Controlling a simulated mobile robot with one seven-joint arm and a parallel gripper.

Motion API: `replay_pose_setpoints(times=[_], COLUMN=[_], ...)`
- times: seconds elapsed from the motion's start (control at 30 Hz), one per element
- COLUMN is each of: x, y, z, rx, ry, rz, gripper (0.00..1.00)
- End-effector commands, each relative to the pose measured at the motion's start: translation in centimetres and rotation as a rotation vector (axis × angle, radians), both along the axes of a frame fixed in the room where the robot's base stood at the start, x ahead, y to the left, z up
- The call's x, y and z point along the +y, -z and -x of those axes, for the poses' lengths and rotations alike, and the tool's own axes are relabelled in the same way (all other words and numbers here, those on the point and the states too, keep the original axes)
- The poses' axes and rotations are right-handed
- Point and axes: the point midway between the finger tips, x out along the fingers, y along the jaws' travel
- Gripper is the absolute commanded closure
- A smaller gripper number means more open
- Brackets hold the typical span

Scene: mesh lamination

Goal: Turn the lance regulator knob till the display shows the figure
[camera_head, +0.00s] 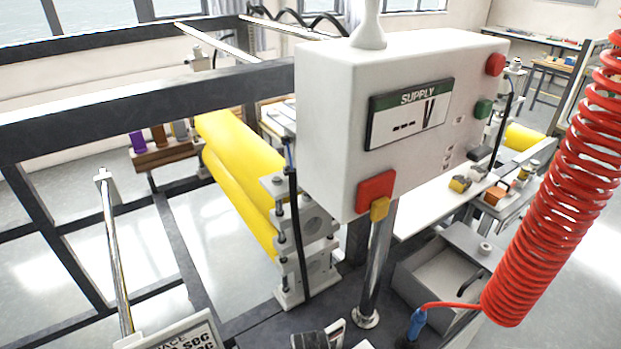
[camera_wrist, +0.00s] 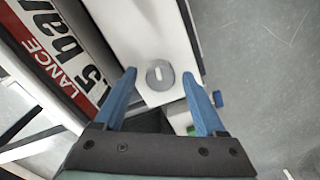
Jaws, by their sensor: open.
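In the wrist view, my gripper (camera_wrist: 159,77) is open, with its two blue fingers spread. A round grey knob (camera_wrist: 160,75) with a pale mark shows between the fingertips, on a white housing (camera_wrist: 132,30). The fingers appear clear of the knob on both sides; I cannot tell how far it lies from them in depth. Left of it is a tilted display (camera_wrist: 70,50) with a red LANCE band and large figures ending in "5 bar"; its start is cut off. I do not make out my gripper or the knob in the head view.
A white cabinet (camera_head: 335,140) carries a SUPPLY display (camera_head: 410,112) reading dashes and V, with red and green buttons. A red coiled hose (camera_head: 560,200) hangs at right. Yellow rollers (camera_head: 235,180) and dark frame bars stand at left. A grey tray (camera_head: 450,270) lies below the cabinet.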

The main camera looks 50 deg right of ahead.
Motion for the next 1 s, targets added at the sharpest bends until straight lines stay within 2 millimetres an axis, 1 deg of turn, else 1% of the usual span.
replay_pose_setpoints(times=[0.13,0.27,0.6,0.73,0.83,1.0], x=[0.0,0.0,-0.1,0.0,0.0,0.0], y=[-0.7,-2.3,-8.9,-11.0,-12.2,-13.0], z=[0.0,0.0,-0.1,-0.1,-0.1,0.0], rx=[-0.001,-0.002,-0.006,-0.004,-0.004,-0.001], ry=[0.000,0.000,0.000,-0.001,-0.001,-0.001], rz=[0.001,0.002,0.004,0.003,0.002,0.001], gripper=[0.27,0.27,0.27,0.27,0.27,0.27])
